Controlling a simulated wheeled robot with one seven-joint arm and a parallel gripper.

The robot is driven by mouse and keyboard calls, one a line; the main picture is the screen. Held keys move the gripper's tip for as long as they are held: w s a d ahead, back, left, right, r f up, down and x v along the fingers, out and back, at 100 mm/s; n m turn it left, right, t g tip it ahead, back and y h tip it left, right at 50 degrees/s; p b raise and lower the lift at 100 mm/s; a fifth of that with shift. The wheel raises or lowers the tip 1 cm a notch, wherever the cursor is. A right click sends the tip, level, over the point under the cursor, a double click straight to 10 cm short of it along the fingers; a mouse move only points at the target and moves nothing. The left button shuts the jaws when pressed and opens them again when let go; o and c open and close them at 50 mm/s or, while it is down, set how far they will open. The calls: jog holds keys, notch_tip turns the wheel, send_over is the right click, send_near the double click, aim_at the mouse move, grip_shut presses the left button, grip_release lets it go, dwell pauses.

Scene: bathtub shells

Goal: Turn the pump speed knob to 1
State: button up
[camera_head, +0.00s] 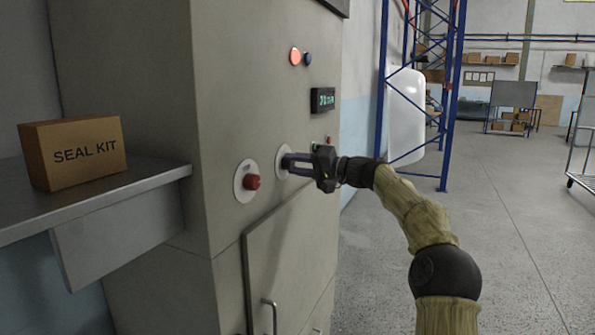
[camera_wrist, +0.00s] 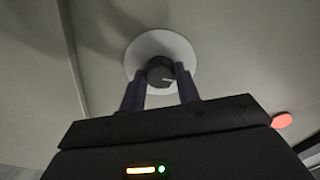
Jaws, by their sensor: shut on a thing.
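The pump speed knob (camera_wrist: 160,74) is a dark round knob with a light pointer line, on a pale round plate (camera_wrist: 142,50) in the wrist view. The line points to the right there. My gripper (camera_wrist: 161,88) has a finger on each side of the knob and is shut on it. In the head view my gripper (camera_head: 291,160) reaches the grey cabinet from the right, at the pale plate (camera_head: 281,169). The knob is hidden behind the fingers there. I cannot read any numbers on the plate.
A SEAL KIT box (camera_head: 74,153) stands on a shelf (camera_head: 150,171) at left. Open floor lies right.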

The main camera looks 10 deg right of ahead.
jog(key=shift+f, duration=0.1)
dwell(0.3)
jog(key=o, duration=1)
jog(key=b+v, duration=0.1)
jog(key=v, duration=1.6)
jog(key=shift+s+d, duration=0.1)
jog(key=shift+d, duration=0.1)
